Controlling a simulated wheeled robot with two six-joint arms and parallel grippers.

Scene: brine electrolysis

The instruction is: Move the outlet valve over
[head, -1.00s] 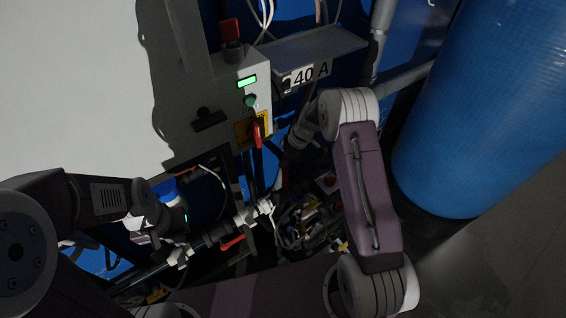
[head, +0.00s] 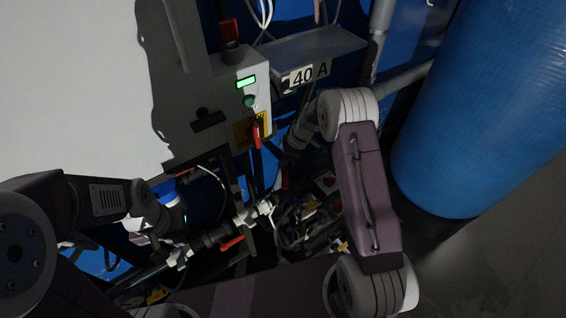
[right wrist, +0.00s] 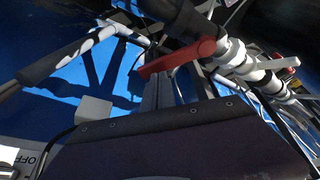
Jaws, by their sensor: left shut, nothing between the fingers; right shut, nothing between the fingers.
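A valve with a red lever (head: 231,243) sits on the dark pipe run at lower centre in the head view. A red lever (right wrist: 180,58) shows close up in the right wrist view, beside white pipe fittings. My right gripper (right wrist: 158,82) is shut and empty, its grey fingertips just below this lever in the picture; I cannot tell whether they touch it. In the head view the right gripper is hard to make out among the pipes. My left gripper (head: 162,218) is shut, at the left by the pipework, its fingertips partly lost in shadow.
A grey control box (head: 225,110) with a red switch handle (head: 257,132) stands above the pipes. A large blue tank (head: 480,110) stands at right. Cables and pipes crowd the lower centre; floor shows at lower right.

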